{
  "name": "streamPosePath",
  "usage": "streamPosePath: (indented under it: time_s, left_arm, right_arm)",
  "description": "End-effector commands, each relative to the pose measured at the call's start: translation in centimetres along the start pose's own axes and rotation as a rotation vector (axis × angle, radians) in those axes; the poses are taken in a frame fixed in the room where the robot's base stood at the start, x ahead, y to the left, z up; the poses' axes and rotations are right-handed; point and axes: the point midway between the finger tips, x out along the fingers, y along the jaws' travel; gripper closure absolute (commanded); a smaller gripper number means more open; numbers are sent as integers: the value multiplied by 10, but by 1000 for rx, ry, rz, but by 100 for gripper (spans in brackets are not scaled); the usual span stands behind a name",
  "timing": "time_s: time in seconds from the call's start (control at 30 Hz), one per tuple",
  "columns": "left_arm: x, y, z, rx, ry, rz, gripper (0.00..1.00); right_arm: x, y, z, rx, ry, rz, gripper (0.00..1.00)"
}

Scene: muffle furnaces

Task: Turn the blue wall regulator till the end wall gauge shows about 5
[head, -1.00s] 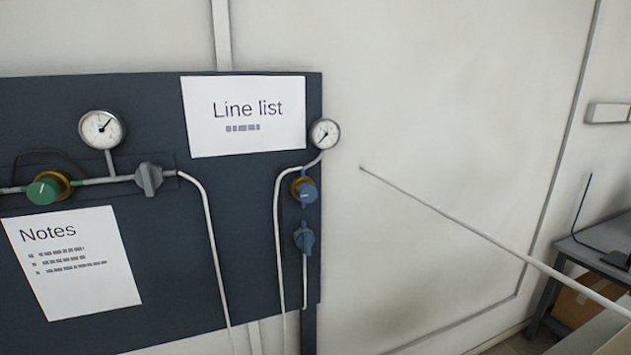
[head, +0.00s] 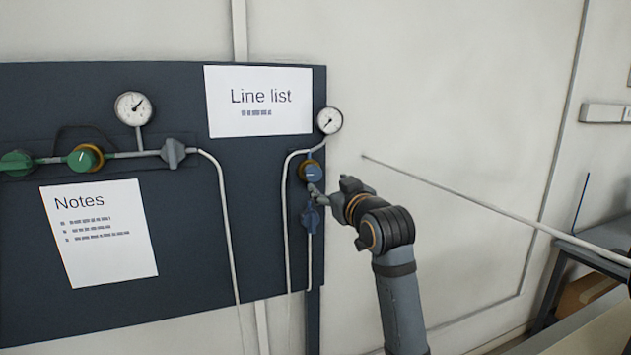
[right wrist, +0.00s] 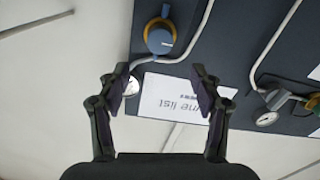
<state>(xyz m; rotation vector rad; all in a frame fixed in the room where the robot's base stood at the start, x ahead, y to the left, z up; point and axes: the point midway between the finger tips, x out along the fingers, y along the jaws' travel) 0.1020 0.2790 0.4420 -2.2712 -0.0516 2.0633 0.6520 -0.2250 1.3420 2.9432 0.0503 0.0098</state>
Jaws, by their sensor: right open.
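The blue regulator (head: 314,173), a round knob on a brass body, is on the dark panel near its right edge. The end gauge (head: 329,120) is above it; its needle points down-left, but the numbers are too small to read. My right gripper (head: 328,188) is open and empty, in front of the panel just below and right of the knob. In the right wrist view the panel is upside down, and the blue regulator (right wrist: 160,41) lies beyond the gap between the open fingers (right wrist: 160,72), apart from them. The end gauge (right wrist: 131,86) is partly hidden by a finger. My left gripper is out of view.
A blue valve handle (head: 310,217) is just below the regulator, close to my gripper. Further left are a green regulator (head: 82,159), a grey valve (head: 173,153) and another gauge (head: 133,108). A thin pale rod (head: 480,204) crosses the right side. The wall there is bare.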

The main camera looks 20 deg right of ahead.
Motion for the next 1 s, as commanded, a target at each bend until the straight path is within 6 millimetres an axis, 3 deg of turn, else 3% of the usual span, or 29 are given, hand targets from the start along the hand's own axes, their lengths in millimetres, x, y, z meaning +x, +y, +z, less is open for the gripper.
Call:
streamPosePath:
  time_s: [0.13,0.4,0.6,0.93,1.0]
  left_arm:
    - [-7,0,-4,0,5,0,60]
    - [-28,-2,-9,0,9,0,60]
    - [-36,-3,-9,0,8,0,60]
    - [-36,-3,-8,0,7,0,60]
    - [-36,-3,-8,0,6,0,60]
  right_arm:
    - [14,0,-2,2,-3,-1,35]
    - [71,1,-3,3,-3,-1,35]
    - [99,0,-1,2,-3,-1,35]
    - [105,0,2,1,-2,0,35]
    - [105,0,2,1,-2,0,42]
